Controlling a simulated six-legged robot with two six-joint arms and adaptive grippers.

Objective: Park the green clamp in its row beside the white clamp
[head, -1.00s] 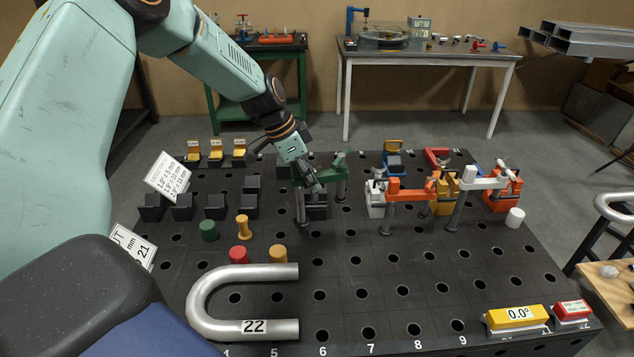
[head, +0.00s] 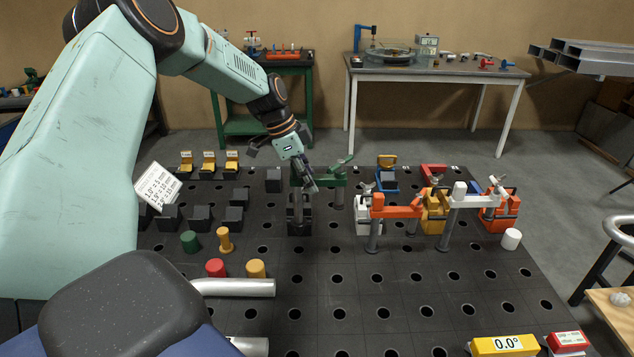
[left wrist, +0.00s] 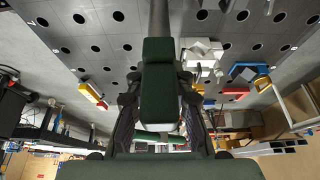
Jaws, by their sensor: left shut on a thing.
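The green clamp (head: 331,181) is at the back middle of the black table, its bar level and a grey post below it. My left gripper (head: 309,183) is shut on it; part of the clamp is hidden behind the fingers. In the left wrist view the green clamp (left wrist: 158,95) fills the space between my fingers, with its grey post running away from me. Whether the post's foot is in a hole cannot be told. The white clamp (head: 473,201) stands upright to the right, beyond the orange-red clamp (head: 397,211). My right gripper is not in view.
A black block (head: 298,218) stands close below my gripper. White (head: 366,214), yellow (head: 433,212) and orange (head: 500,214) blocks crowd the clamps at right.

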